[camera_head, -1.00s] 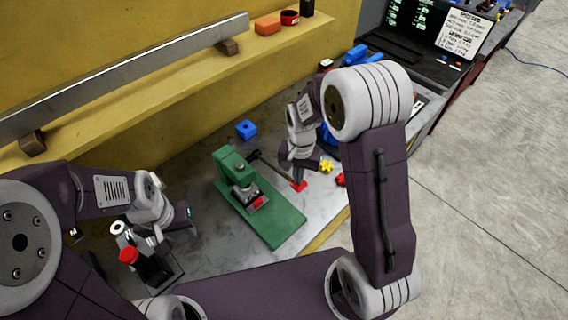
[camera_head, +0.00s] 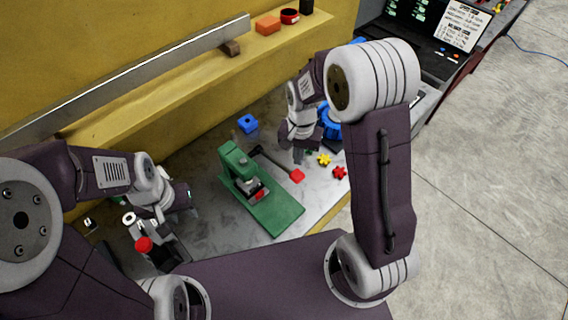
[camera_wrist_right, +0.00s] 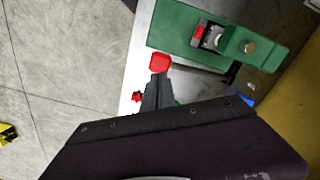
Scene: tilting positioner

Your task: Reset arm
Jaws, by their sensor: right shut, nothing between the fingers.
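My right gripper (camera_head: 299,155) hangs above the table, right of the green positioner. Its narrow shut fingers also show in the right wrist view (camera_wrist_right: 158,92), with nothing between them. The green positioner (camera_head: 275,212) stands on the grey table, with a metal part and a small red piece on it; it also shows in the right wrist view (camera_wrist_right: 172,28). A dark lever with a red end (camera_head: 297,176) lies beside it, and its red end is just beyond my fingertips in the right wrist view (camera_wrist_right: 159,62). My left gripper (camera_head: 165,208) is at the left; its fingers are too unclear to judge.
A blue block (camera_head: 247,123) lies behind the positioner. Yellow (camera_head: 323,160) and red (camera_head: 340,173) small parts lie to its right. A yellow ledge (camera_head: 200,90) runs along the back.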

